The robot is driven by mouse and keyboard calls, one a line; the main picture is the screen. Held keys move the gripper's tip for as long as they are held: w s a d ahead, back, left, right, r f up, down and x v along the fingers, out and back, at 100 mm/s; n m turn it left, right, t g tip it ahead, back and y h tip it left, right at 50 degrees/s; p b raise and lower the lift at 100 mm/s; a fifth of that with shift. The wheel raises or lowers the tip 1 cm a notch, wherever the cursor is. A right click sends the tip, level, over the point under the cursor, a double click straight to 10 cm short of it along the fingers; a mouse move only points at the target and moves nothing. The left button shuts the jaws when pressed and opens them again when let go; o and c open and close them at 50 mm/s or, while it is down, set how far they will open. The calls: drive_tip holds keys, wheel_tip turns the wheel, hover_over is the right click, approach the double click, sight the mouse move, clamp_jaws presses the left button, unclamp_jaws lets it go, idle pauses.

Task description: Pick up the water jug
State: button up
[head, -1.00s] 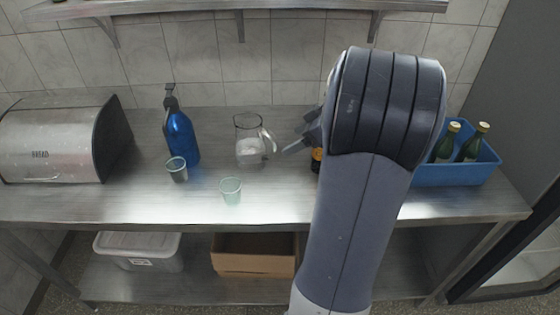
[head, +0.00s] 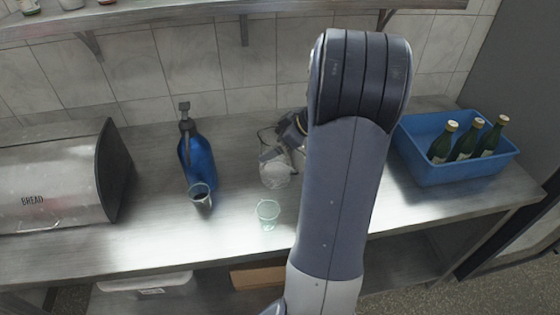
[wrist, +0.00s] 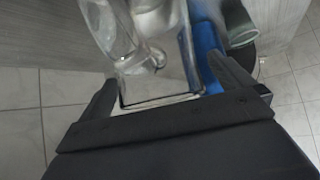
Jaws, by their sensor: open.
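The water jug (head: 274,174) is clear glass with a handle and stands on the steel counter, partly hidden by my gripper and arm in the head view. In the wrist view the jug (wrist: 145,40) fills the upper middle, its dark-edged square rim close to the gripper's palm. My gripper (head: 280,142) is at the jug's upper part. In the wrist view my gripper (wrist: 158,80) is open, with one finger on each side of part of the jug. I cannot tell whether the fingers touch the glass.
A blue spray bottle (head: 196,158) and a grey-green cup (head: 200,196) stand left of the jug. A pale green glass (head: 268,214) stands in front of it. A bread bin (head: 60,180) is at left. A blue crate (head: 450,172) with green bottles is at right.

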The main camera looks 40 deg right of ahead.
drive_tip(key=c, duration=2.1)
drive_tip(key=shift+r, duration=0.15)
